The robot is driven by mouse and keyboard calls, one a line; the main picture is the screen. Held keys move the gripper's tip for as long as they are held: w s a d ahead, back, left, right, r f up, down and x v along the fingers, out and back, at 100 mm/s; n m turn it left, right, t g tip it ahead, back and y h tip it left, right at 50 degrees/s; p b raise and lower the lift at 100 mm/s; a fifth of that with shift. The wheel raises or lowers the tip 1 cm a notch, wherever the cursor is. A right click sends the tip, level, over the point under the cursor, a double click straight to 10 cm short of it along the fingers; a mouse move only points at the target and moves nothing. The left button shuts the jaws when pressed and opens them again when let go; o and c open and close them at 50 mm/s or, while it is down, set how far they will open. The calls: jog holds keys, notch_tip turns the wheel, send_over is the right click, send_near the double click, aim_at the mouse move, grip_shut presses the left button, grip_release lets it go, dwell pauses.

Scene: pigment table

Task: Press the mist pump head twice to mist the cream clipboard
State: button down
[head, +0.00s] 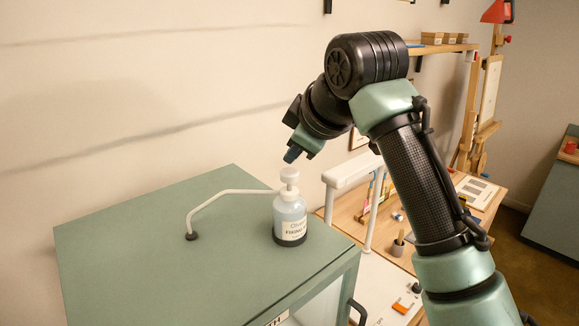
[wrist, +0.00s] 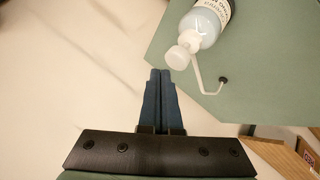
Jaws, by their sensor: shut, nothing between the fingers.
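The mist bottle (head: 290,218) stands upright on top of the green cabinet (head: 150,215). It is pale blue with a label and a dark base. Its white pump head (head: 289,175) is at the top, and a thin white tube (head: 225,193) bends from it to a dark foot on the cabinet top. My gripper (head: 291,155) is shut and empty, just above the pump head and apart from it. In the wrist view the closed blue fingers (wrist: 160,75) point near the pump head (wrist: 178,57), slightly to its left. I cannot make out the cream clipboard.
A wooden bench (head: 405,235) with brushes and small items stands right of the cabinet, lower down. A white post frame (head: 350,172) rises beside the cabinet. A wooden easel (head: 483,110) stands behind. The left part of the cabinet top is clear.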

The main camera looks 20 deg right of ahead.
aim_at(294, 173)
jog(key=shift+r, duration=0.15)
notch_tip(294, 173, up, 5)
jog(key=p, duration=0.4)
jog(key=shift+p, duration=0.3)
dwell(2.1)
